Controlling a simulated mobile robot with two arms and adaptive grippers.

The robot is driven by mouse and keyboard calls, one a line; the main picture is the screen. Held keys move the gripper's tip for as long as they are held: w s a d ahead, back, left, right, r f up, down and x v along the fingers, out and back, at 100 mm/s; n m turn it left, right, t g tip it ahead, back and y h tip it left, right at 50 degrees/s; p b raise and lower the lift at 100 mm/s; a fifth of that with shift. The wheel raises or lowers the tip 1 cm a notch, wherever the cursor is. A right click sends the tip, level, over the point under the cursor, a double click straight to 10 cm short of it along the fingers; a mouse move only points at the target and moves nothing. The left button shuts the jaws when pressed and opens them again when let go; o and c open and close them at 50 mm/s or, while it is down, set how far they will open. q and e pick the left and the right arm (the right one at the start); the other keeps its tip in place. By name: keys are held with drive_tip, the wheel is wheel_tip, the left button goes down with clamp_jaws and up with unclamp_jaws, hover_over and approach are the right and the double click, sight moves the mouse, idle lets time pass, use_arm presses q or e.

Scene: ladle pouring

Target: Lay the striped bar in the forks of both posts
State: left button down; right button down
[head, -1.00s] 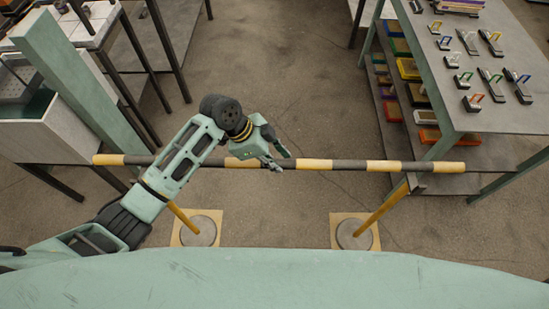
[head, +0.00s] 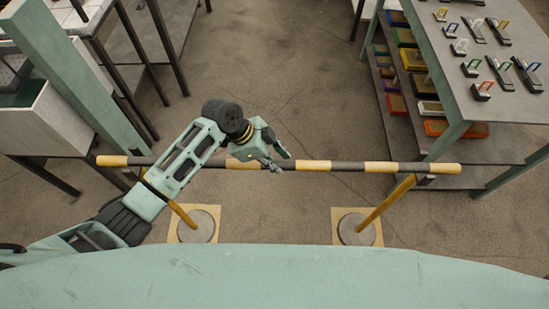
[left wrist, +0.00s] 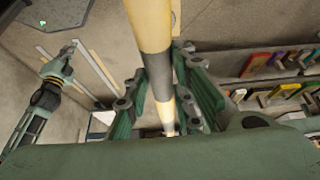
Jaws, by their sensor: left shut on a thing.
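The striped bar (head: 345,166), yellow and dark grey, lies nearly level across the head view. My left gripper (head: 277,160) is shut on it left of its middle. In the left wrist view the bar (left wrist: 152,35) runs between the fingers of this gripper (left wrist: 168,100). The left post (head: 182,214) and right post (head: 385,208) are yellow, on round grey bases. The bar passes over both post tops; the left fork is hidden. A dark fork part shows under the bar's right end, but contact is unclear. My right gripper (left wrist: 68,52) shows small in the left wrist view, its jaws unclear.
A grey table (head: 500,125) with several padlock-like items stands at the right, near the bar's right end, with coloured boxes on its lower shelves. Benches and a pale bin (head: 45,125) stand at the left, near the bar's left end. Middle floor is clear.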

use_arm(q)
drive_tip(key=shift+f, duration=0.4)
drive_tip(key=shift+s, duration=0.1)
drive_tip(key=c, duration=1.4)
unclamp_jaws()
drive_tip(key=shift+f, duration=0.1)
drive_tip(key=v, duration=1.2)
